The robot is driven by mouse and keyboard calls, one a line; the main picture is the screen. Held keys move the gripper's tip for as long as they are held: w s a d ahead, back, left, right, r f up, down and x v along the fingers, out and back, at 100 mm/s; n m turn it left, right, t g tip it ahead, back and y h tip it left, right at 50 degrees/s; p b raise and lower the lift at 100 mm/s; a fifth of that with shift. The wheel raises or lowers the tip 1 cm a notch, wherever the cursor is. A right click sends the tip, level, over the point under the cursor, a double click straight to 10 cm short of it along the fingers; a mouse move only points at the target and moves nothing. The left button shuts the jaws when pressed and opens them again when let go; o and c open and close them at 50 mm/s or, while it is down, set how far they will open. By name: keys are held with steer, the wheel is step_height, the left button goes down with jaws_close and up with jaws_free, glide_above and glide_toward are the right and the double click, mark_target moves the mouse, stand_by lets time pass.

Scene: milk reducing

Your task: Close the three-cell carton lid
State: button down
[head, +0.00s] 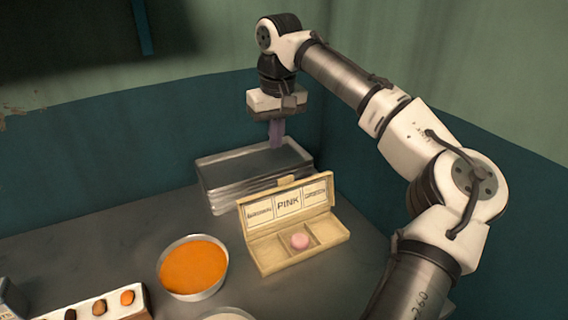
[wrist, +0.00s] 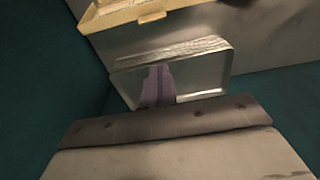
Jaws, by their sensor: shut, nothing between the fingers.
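The three-cell carton (head: 292,247) is beige and stands open on the table in the head view. Its lid (head: 287,203) is raised at the back, with labels on its inner face, the middle one reading "PINK". A round pink piece (head: 300,241) sits in the middle cell; the two side cells look empty. My gripper (head: 276,146) is shut and empty, pointing down above the metal trays behind the lid. In the wrist view its purple fingers (wrist: 158,86) are together over a tray, and part of the carton (wrist: 125,14) shows at the top edge.
A stack of metal trays (head: 217,200) stands just behind the carton, near the walls. A bowl of orange contents (head: 194,268) is to the carton's left. A white holder (head: 83,311) with several small brownish and orange pieces is at the front left. Table right of the carton is clear.

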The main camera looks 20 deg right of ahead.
mark_target(289, 200)
steer(key=s+f+p, duration=0.2)
steer(key=s+f, duration=0.1)
steer(key=f, duration=0.3)
steer(key=shift+d+f, duration=0.15)
steer(key=shift+d, duration=0.15)
steer(key=shift+s+d, duration=0.1)
